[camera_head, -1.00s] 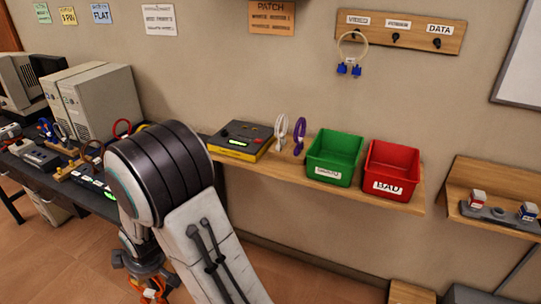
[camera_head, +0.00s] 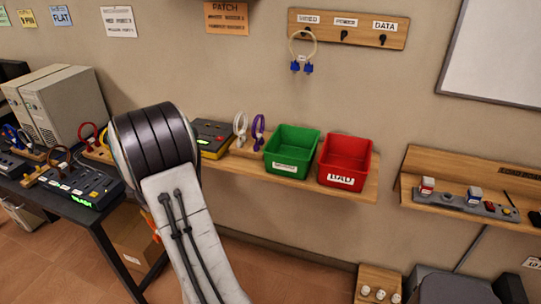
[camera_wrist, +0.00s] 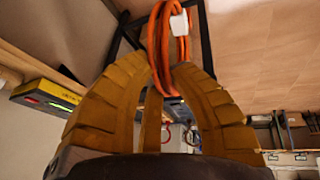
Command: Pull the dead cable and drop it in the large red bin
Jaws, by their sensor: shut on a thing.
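The large red bin (camera_head: 347,168), labelled BAD, stands at the right end of the wooden wall shelf (camera_head: 240,169). My gripper (camera_wrist: 168,72) is shut on a looped orange cable (camera_wrist: 157,38) with a white tag or connector (camera_wrist: 179,24). In the wrist view the loops stand out beyond the fingertips, clear of any surface that I can see. In the head view my arm hides the gripper and nearly all of the cable. The gripper is to the left of the red bin, apart from it.
A green bin (camera_head: 287,166) stands directly left of the red one. White and purple cable coils (camera_head: 258,130) and a yellow-black tester (camera_head: 213,140) are further left. A dark table (camera_head: 75,208) with devices is at left. A small shelf (camera_head: 480,212) is at right.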

